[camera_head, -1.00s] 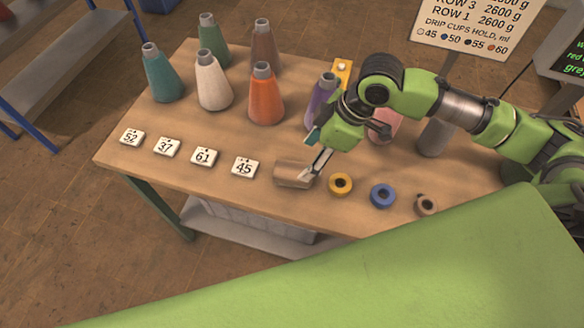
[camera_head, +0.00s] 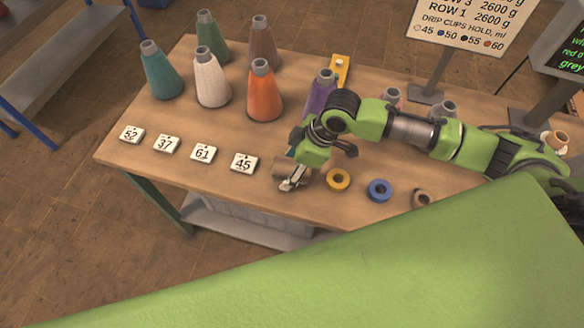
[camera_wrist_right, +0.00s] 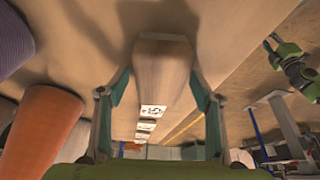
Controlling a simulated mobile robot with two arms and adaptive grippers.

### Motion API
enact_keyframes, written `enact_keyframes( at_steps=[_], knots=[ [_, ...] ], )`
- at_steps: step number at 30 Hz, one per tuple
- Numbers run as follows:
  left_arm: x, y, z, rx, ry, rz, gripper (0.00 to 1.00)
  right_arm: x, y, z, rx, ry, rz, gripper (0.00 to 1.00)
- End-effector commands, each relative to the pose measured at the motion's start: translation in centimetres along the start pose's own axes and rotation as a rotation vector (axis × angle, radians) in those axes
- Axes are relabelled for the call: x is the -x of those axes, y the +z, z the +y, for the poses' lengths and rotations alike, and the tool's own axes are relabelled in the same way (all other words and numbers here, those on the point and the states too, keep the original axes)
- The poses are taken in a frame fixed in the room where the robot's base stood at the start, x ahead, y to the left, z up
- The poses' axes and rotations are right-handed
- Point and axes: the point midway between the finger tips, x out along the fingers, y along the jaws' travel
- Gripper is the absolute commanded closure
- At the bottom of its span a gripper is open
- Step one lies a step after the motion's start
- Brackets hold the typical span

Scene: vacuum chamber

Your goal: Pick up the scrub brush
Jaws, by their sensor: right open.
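A light brown wooden block (camera_head: 279,168), which I take for the scrub brush, lies near the table's front edge, right of the "45" card. Its bristles do not show. My right gripper (camera_head: 291,182) is over its right end and hides part of it. In the right wrist view the block (camera_wrist_right: 163,68) lies between the two open fingers of the right gripper (camera_wrist_right: 160,78), with a gap visible on each side. A green arm, apparently my left one, shows at the right of that view; its gripper (camera_wrist_right: 274,44) is too small to read.
Several cones, including an orange one (camera_head: 264,95), stand behind. The table's front edge is close.

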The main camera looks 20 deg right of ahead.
Motion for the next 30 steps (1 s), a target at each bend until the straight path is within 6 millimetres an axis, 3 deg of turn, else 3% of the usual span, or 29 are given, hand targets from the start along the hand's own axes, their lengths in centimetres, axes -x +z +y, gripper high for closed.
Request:
enact_keyframes(
  at_steps=[6,25,30],
  knots=[
    [0.08,0.75,0.09,0.000,0.001,-0.011,0.75,0.01,0.04,-0.01,-0.001,0.000,-0.001,0.40],
    [0.52,0.40,0.03,0.000,0.000,-0.007,0.75,-0.43,0.23,0.00,-0.001,0.000,-0.001,0.40],
    [0.52,0.20,0.00,0.000,0.000,-0.004,0.75,-0.44,0.25,-0.01,-0.001,-0.001,-0.001,0.84]
  ],
)
